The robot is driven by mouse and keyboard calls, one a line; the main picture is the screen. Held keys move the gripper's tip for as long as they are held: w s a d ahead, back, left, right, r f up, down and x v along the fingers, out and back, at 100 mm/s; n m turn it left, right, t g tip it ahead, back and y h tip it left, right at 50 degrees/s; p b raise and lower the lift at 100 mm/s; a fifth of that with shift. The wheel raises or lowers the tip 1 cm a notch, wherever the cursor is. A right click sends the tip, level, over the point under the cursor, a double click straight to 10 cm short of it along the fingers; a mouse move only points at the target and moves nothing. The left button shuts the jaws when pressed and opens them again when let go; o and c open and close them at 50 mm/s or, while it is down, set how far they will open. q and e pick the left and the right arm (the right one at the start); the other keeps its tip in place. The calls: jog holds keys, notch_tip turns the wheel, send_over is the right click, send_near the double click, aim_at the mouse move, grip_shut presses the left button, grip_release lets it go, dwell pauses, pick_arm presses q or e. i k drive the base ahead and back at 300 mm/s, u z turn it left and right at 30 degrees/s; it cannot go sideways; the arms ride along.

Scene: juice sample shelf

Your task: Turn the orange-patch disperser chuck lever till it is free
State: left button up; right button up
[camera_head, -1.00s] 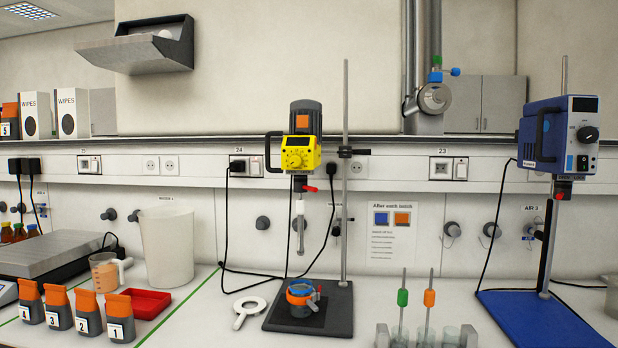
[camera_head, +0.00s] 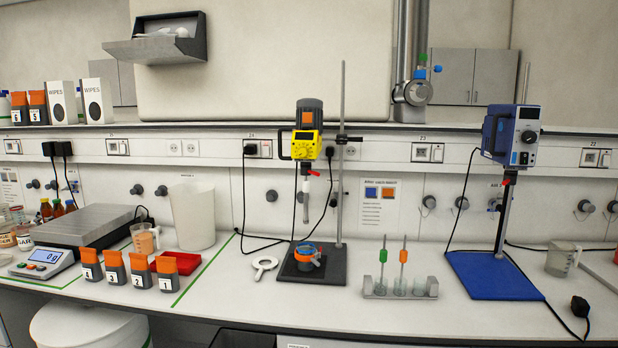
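The yellow disperser (camera_head: 306,142) hangs on an upright stand rod in the middle, with an orange patch (camera_head: 308,117) on its grey motor housing. A small red chuck lever (camera_head: 313,173) sticks out to the right just under the yellow body. The shaft (camera_head: 306,200) hangs below it, above a blue vessel with an orange clamp ring (camera_head: 307,254) on the dark base plate (camera_head: 327,271). The blue stirrer (camera_head: 510,137) at the right has its own small red part (camera_head: 509,178) below it. Neither of my grippers is in view.
A white ring with a handle (camera_head: 264,265) lies left of the base plate. A tube rack (camera_head: 399,290) with a green and an orange stirring rod stands right of it. Numbered sample pouches (camera_head: 115,268), a red tray (camera_head: 178,261) and a scale (camera_head: 45,263) are at left. The front bench strip is clear.

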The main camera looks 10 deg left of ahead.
aim_at(305, 167)
jog(key=u, duration=0.55)
jog(key=i, duration=0.6)
jog(key=u, duration=0.35)
